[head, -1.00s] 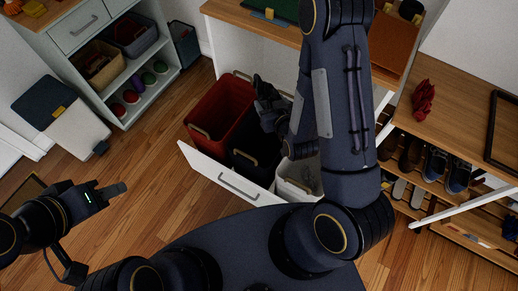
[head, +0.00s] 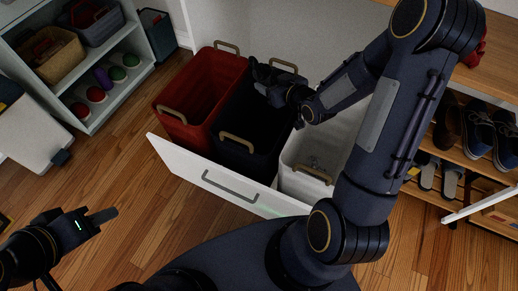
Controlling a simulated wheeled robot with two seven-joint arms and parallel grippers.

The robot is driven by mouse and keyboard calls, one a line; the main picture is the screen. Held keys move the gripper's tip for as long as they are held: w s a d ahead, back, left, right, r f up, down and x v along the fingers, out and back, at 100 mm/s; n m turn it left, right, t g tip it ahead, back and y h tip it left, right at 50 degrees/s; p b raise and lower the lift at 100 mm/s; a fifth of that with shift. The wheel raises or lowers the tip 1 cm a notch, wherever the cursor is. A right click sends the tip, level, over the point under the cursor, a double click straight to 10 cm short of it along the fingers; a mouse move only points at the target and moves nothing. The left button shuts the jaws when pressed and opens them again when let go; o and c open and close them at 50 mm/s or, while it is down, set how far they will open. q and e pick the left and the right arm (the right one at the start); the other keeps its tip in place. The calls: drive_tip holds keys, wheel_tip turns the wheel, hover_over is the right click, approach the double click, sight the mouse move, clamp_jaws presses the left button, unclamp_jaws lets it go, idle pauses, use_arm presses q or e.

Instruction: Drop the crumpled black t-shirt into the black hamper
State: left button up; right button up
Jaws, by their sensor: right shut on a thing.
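The black hamper (head: 234,158) is the middle one of three bins in a pulled-out white drawer, with tan handles on its rims. It is open at the top and its inside is dark. My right gripper (head: 268,84) is over the far part of its opening. It is shut on a dark, crumpled piece that looks like the black t-shirt (head: 262,72); the dark cloth and dark gripper are hard to tell apart. My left gripper (head: 100,217) is at the lower left, over the floor, away from the bins; its jaw gap is not clear.
A red bin (head: 182,132) stands left of the black hamper and a white bin (head: 305,183) stands right of it. The drawer front (head: 205,172) is nearest me. A shelf (head: 112,102) with baskets and balls is at the left, a shoe rack (head: 472,165) at the right.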

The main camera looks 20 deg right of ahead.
wheel_tip(320, 180, down, 6)
drive_tip(key=b, duration=0.3)
drive_tip(key=shift+d, duration=0.15)
drive_tip(key=o, duration=1.1)
drive_tip(key=shift+f, duration=0.1)
drive_tip(key=shift+o, duration=0.2)
drive_tip(key=p+v, duration=0.1)
drive_tip(key=v, duration=0.6)
drive_tip(key=shift+s, duration=0.4)
